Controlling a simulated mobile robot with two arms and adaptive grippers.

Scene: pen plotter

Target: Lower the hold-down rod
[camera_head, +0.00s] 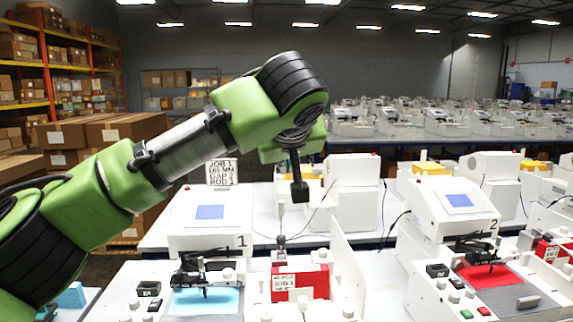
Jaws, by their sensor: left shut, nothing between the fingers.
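My left gripper (299,190) is dark and shut, pointing straight down at the end of my green arm. It hangs above and slightly right of a thin upright rod with a pale top (281,222), apart from it in the picture. I cannot tell for sure whether this is the hold-down rod. Pen plotter 1 (240,241) stands below, with a black pen carriage (206,280) over a light blue sheet (222,302). A red block (316,281) with a paper label sits right of the sheet. My right gripper is not in view.
A job sign (221,173) stands behind plotter 1, partly beside my arm. Plotter 2 (490,225) with a red sheet (507,273) stands at right. A white upright panel (346,262) rises right of the red block. Cardboard boxes (125,128) are stacked at left.

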